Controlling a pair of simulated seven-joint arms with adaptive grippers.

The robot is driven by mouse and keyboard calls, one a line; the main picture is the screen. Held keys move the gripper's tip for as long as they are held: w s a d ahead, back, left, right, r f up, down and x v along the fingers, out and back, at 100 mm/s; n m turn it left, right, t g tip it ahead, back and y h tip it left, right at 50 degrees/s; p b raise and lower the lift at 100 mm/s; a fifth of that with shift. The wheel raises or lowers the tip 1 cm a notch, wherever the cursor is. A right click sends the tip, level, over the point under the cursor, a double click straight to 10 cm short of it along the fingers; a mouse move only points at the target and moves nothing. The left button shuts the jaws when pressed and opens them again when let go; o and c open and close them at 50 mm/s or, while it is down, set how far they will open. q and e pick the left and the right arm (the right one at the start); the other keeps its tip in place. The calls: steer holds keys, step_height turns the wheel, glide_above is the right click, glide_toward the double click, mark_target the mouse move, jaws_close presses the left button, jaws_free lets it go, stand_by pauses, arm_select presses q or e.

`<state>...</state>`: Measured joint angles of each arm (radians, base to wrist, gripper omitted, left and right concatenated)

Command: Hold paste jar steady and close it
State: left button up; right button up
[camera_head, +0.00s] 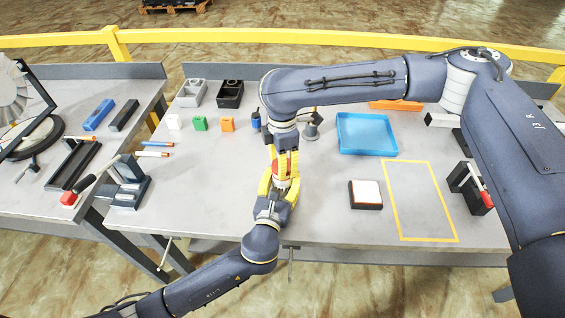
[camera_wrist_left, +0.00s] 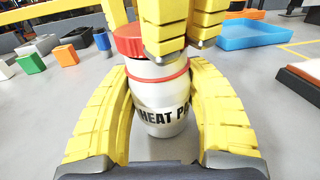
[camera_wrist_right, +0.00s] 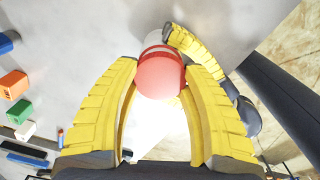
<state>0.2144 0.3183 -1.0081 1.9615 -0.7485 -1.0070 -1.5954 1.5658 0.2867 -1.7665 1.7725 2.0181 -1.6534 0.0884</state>
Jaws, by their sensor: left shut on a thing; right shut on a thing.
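The paste jar (camera_wrist_left: 160,117) is a silver-white cylinder with a red ring and a label reading "HEAT PA", the rest hidden. It stands upright near the table's front edge. Its red lid (camera_wrist_left: 130,41) is on top of the jar; whether it is fully seated I cannot tell. My left gripper (camera_head: 279,184) is shut on the jar's body from the front, one yellow finger on each side. My right gripper (camera_head: 284,157) points down from above and is shut on the lid, which also shows between its fingers in the right wrist view (camera_wrist_right: 160,76).
A blue tray (camera_head: 367,134) and a black block with a white top (camera_head: 366,194) lie to the right, beside a yellow-outlined area (camera_head: 420,201). Small white, green and orange blocks (camera_head: 227,125) stand to the left.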

steer(key=shift+f, duration=0.6)
stand_by(0.3)
